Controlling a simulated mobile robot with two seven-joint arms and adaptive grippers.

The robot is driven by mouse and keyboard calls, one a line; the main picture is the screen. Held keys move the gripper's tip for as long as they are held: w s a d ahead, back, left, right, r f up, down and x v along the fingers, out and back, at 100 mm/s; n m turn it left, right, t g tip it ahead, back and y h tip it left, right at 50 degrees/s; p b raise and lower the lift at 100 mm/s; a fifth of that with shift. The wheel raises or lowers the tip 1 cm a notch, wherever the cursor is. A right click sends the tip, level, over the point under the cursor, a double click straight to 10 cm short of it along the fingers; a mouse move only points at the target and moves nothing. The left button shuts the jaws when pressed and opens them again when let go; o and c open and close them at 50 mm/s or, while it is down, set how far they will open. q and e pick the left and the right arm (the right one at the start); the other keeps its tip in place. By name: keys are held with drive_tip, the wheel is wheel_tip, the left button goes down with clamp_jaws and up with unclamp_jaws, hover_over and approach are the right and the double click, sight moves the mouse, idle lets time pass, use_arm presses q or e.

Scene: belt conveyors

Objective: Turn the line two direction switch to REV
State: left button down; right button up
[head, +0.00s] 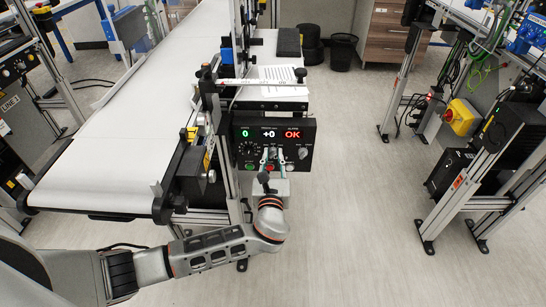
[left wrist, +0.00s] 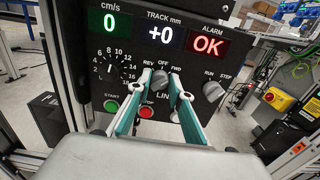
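The line two control panel (head: 272,143) stands at the conveyor's front end; it also fills the middle of the left wrist view (left wrist: 133,65). The knob's exact pointing is hard to tell. My left gripper (head: 270,158) is in front of the panel. In the left wrist view its two fingers (left wrist: 161,84) stand either side of the knob, tips apart; contact is unclear. The fingers partly hide the lettering under the knob. My right gripper is not in view.
A green start button (left wrist: 111,106) and red stop button (left wrist: 146,111) sit just below the knob. A speed dial (left wrist: 113,70) is to its left, a RUN/STEP knob (left wrist: 212,90) to its right. Displays show 0, +0 and OK. Floor right of the panel is clear.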

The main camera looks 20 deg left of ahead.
use_arm(q)
drive_tip(key=shift+n, duration=0.3)
drive_tip(key=n+b, duration=0.1)
drive_tip(key=n, duration=0.3)
drive_tip(key=shift+f, duration=0.2)
drive_tip(key=n+b, duration=0.1)
drive_tip(key=n, duration=0.2)
drive_tip(key=n+b, duration=0.1)
drive_tip(key=n, duration=0.1)
drive_tip(key=shift+s+a+f+n, duration=0.1)
drive_tip(key=shift+f+n, duration=0.1)
drive_tip(key=shift+n, duration=0.2)
drive_tip(key=n+b, duration=0.3)
drive_tip(key=n, duration=0.3)
drive_tip(key=shift+a+n+b, duration=0.1)
drive_tip(key=shift+n+b, duration=0.3)
drive_tip(key=shift+n, duration=0.2)
drive_tip(key=shift+r+n, duration=0.15)
drive_tip(key=shift+n, duration=0.15)
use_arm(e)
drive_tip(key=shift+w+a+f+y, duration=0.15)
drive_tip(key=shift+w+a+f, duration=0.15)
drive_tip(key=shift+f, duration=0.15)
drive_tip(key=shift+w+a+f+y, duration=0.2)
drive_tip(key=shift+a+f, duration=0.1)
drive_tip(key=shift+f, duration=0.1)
